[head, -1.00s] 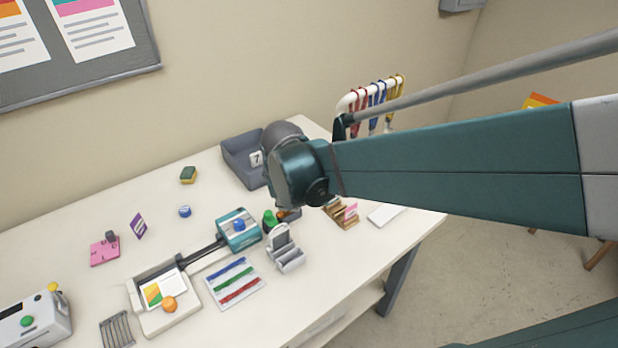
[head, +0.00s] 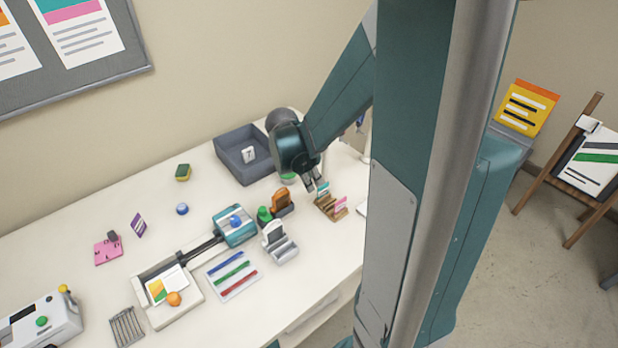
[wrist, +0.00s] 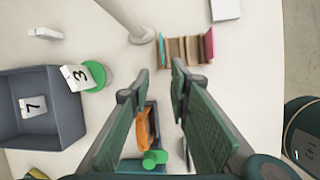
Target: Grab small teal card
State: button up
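The small teal card (head: 322,188) stands in a slotted wooden holder (head: 327,207) near the right part of the table. In the wrist view the teal card (wrist: 160,51) shows as a thin edge at the left end of the wooden holder (wrist: 186,62). A pink card (head: 341,204) stands at the holder's other end. My gripper (head: 311,188) points down just behind the teal card, close to it in the picture. In the wrist view my gripper (wrist: 160,78) is open, with nothing between its fingers; the holder lies just past the fingertips.
A grey bin (head: 231,164) with a "7" tag stands left of my gripper. An orange-and-dark stapler-like object (head: 282,203), a green-topped item (head: 264,215) and a grey stand (head: 278,243) sit left of the holder. A pale post (wrist: 137,28) rises near the holder.

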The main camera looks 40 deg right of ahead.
aim_at(322, 186)
jog(key=d, duration=0.1)
jog(key=d+f+n+p, duration=0.1)
jog(key=d, duration=0.1)
jog(key=shift+s+d+f+n+g, duration=0.1)
jog(key=shift+s+f+n+g, duration=0.05)
jog(key=shift+f+n+g, duration=0.2)
jog(key=shift+x, duration=1.2)
jog(key=shift+x, duration=2.6)
grip_shut()
